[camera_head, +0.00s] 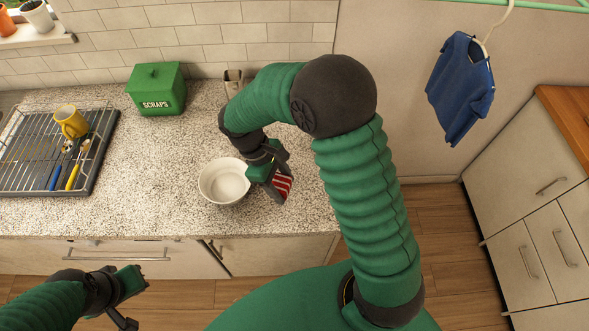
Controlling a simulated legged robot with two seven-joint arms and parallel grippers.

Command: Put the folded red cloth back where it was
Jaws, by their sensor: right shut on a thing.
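The folded red cloth (283,184) has light stripes and shows between the fingers of my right gripper (272,188). The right gripper is shut on it, over the speckled counter just right of a white bowl. Part of the cloth is hidden by the fingers. I cannot tell whether the cloth touches the counter. My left gripper (127,301) is at the lower left, in front of the drawers and below the counter edge. Its fingers are apart with nothing visible between them.
The white bowl (224,181) stands close left of the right gripper. A green scraps bin (157,88) and a dish rack (28,187) with a yellow mug (71,122) and utensils are further left. A blue shirt (460,88) hangs at right. The front middle counter is clear.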

